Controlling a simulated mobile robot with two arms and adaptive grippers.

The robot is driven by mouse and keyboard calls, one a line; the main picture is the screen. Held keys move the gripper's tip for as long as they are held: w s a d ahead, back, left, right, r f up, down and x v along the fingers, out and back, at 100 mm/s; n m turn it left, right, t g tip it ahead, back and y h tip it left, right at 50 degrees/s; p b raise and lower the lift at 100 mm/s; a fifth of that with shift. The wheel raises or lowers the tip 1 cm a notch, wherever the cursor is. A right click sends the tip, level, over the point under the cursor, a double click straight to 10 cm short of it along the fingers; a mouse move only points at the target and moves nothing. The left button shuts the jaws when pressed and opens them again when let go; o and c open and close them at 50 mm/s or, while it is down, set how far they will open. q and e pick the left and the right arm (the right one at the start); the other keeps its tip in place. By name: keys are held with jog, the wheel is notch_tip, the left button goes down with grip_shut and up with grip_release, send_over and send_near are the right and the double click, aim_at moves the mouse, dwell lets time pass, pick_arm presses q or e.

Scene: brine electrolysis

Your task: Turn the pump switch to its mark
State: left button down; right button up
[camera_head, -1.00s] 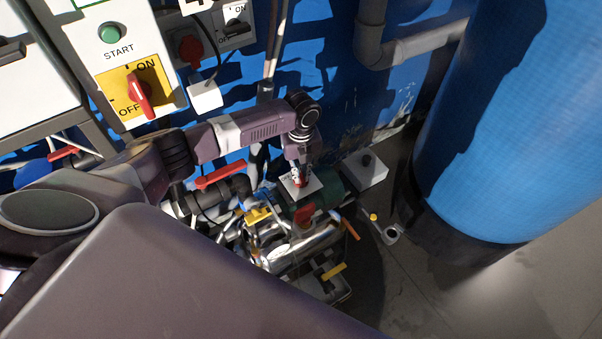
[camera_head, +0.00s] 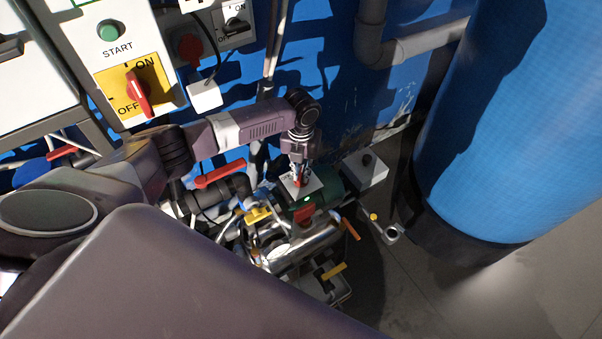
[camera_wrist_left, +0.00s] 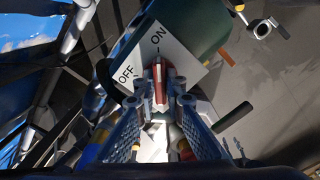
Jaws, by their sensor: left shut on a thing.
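The pump switch is a red knob on a white plate marked ON and OFF, on top of the green pump (camera_head: 330,184). In the left wrist view the knob (camera_wrist_left: 160,88) points up the picture, toward the ON side of the plate (camera_wrist_left: 182,56). My left gripper (camera_head: 299,181) reaches down onto the knob from above. In the left wrist view its two fingers (camera_wrist_left: 160,100) are shut on the knob, one on each side. The fingers hide the knob's lower part. My right gripper is not in view.
A small green light (camera_head: 308,199) shows on the pump. Red-handled (camera_head: 220,174) and yellow-handled (camera_head: 333,271) valves and pipes crowd around it. A grey box (camera_head: 366,170) stands to its right, then a large blue tank (camera_head: 500,120). A control panel (camera_head: 115,60) hangs at upper left.

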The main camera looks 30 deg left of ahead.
aim_at(301, 173)
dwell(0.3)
pick_arm(q)
jog(key=c, duration=2)
grip_release()
notch_tip(301, 173, up, 12)
jog(key=shift+r, duration=0.1)
